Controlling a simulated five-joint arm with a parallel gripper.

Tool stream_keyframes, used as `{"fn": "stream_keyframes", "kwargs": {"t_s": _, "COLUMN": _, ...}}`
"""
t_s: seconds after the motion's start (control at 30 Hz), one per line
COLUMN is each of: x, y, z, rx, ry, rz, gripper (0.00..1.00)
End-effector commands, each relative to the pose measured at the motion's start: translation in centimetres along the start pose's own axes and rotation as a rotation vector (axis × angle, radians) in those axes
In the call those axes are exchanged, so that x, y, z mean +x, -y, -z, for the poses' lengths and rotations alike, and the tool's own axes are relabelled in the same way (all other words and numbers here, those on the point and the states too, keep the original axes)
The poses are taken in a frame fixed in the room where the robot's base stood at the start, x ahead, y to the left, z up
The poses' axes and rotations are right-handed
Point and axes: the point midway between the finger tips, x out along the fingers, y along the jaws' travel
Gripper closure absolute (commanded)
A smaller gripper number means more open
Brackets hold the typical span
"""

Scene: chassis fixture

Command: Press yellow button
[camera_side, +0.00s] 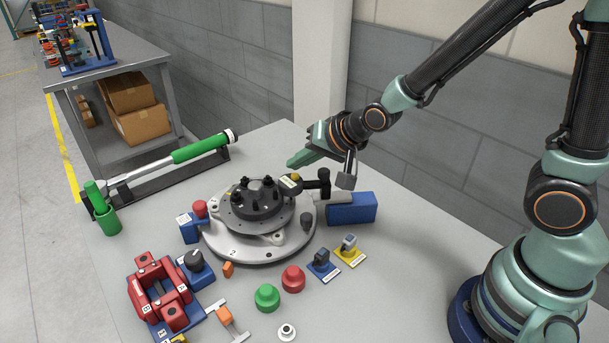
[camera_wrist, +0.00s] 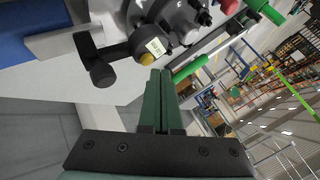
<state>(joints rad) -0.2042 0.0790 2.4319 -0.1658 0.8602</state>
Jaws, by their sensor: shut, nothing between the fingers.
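The yellow button (camera_side: 295,177) is a small round cap on a dark labelled block beside the round black fixture (camera_side: 256,207). In the wrist view the yellow button (camera_wrist: 147,58) shows just beyond and left of the fingertips, under a white label. My gripper (camera_side: 293,163) has green fingers, shut together and empty. In the side view its tips are slightly above the button, with a small gap seeming to lie between them. In the wrist view my gripper (camera_wrist: 160,74) points toward the block. Whether it touches the button is not clear, but they look apart.
A black knobbed handle (camera_side: 324,182) and a blue block (camera_side: 351,208) stand right of the button. Red (camera_side: 293,278) and green (camera_side: 267,297) buttons sit at the front. A green-handled wrench (camera_side: 200,148) lies behind. Table space toward the right front is clear.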

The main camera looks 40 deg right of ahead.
Motion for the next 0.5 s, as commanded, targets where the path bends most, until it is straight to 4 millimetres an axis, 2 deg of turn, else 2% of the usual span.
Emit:
{"fn": "stream_keyframes", "kwargs": {"t_s": 0.37, "x": -0.21, "y": 0.19, "z": 0.16, "rx": 0.0, "ry": -0.001, "rz": 0.001, "gripper": 1.0}}
{"fn": "stream_keyframes", "kwargs": {"t_s": 0.5, "x": -0.84, "y": 0.77, "z": 0.66, "rx": 0.0, "ry": -0.003, "rz": 0.004, "gripper": 1.0}}
